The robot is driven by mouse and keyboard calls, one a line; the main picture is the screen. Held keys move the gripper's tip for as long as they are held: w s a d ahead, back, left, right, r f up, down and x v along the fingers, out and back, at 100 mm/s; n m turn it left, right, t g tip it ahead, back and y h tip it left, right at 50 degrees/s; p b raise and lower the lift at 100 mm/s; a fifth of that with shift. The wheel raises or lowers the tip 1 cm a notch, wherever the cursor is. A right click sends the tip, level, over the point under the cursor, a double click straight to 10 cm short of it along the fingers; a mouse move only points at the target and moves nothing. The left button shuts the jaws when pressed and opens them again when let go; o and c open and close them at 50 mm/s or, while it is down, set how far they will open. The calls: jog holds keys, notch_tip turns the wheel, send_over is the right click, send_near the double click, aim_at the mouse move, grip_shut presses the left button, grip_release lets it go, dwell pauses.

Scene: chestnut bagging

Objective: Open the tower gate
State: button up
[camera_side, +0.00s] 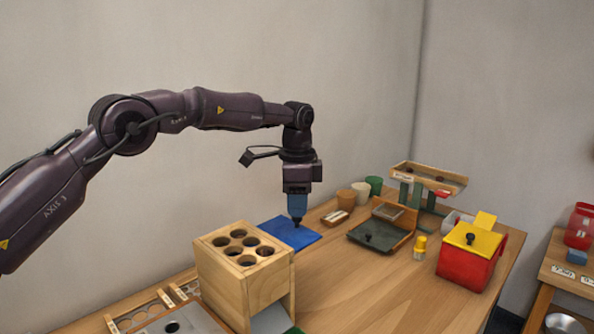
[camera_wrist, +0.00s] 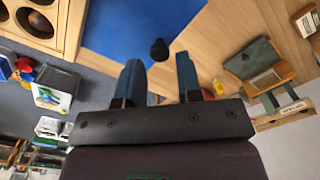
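My gripper (camera_side: 297,212) points down over a blue panel (camera_side: 278,235). In the wrist view my gripper (camera_wrist: 159,64) has its two blue fingers apart, with nothing held between them. A small black knob (camera_wrist: 159,50) shows just past the fingertips, at the edge of the blue panel (camera_wrist: 125,25); I cannot tell whether the fingers touch it. A raised wooden tray on green legs (camera_side: 428,176), perhaps the tower, stands at the back right. A small red part (camera_side: 442,193) shows under it. I cannot tell whether this is the gate.
A wooden block with several round holes (camera_side: 243,262) stands in front of the blue panel. A dark green board with a knob (camera_side: 376,238), a yellow-capped bottle (camera_side: 420,248) and a red box with a yellow lid (camera_side: 468,256) are to the right. Cups (camera_side: 346,199) stand behind.

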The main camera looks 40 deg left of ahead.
notch_tip(320, 180, up, 11)
jog(key=shift+f, duration=0.15)
dwell(0.4)
jog(key=shift+o, duration=1.4)
jog(key=s+a+r+h, duration=0.1)
jog(key=s+a+r, duration=0.1)
jog(key=a, duration=0.3)
jog(key=shift+s+r+n+t, duration=0.35)
jog(key=shift+r+n+t, duration=0.05)
jog(key=shift+r, duration=0.4)
jog(key=d+f, duration=0.1)
jog(key=f, duration=0.4)
jog(key=w+d+f+t+h, duration=0.1)
jog(key=d+f, duration=0.1)
jog(key=f, duration=0.4)
jog(key=w+d+f+t+h, duration=0.1)
jog(key=f, duration=0.4)
jog(key=shift+w+d+f+m, duration=0.1)
jog(key=shift+d+f+m, duration=0.2)
jog(key=shift+m, duration=0.1)
